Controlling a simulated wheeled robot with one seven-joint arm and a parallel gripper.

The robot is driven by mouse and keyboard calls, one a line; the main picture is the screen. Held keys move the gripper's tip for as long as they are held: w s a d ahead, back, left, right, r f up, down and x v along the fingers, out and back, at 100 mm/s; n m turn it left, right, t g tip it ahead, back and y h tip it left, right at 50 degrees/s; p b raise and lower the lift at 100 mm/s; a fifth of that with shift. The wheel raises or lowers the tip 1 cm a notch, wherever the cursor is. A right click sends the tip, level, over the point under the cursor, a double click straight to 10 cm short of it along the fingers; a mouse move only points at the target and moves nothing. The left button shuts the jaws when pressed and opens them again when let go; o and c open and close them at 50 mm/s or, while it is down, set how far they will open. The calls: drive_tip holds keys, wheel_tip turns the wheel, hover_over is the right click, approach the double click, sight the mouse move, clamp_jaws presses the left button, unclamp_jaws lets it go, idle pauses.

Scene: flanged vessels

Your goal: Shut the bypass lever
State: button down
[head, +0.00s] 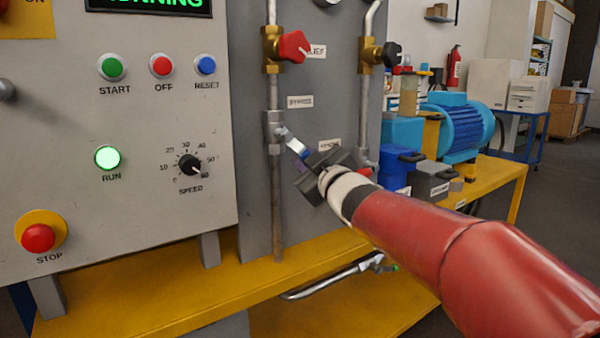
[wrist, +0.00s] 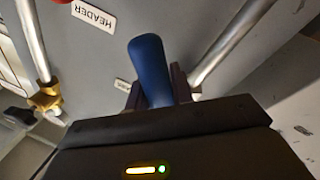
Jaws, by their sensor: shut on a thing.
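The bypass lever (head: 297,145) has a blue grip and sits on a grey valve body (head: 273,132) on a vertical pipe. In the head view it slants down and to the right from the valve, across the pipe line. My gripper (head: 311,160) is shut on its blue grip, and the fingers hide the far end of the lever. In the wrist view the blue grip (wrist: 151,72) stands between the two dark fingers (wrist: 155,88). The small label above the valve (head: 300,101) is too blurred to read surely.
A red-handled valve (head: 290,46) is above on the same pipe, and a black-handled valve (head: 383,54) is on the pipe to the right. The control panel (head: 130,210) stands left. A blue pump motor (head: 460,128) stands right on the yellow bench (head: 180,290).

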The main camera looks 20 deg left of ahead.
wheel_tip(320, 180, up, 6)
drive_tip(key=w+d+n+g+y, duration=0.1)
drive_tip(key=w+n+y, duration=0.1)
drive_tip(key=n, duration=1)
drive_tip(key=shift+d+g+y, duration=0.3)
drive_tip(key=shift+n, duration=0.3)
drive_tip(key=c, duration=1.2)
unclamp_jaws()
drive_tip(key=b+v, duration=0.1)
drive_tip(key=v, duration=0.7)
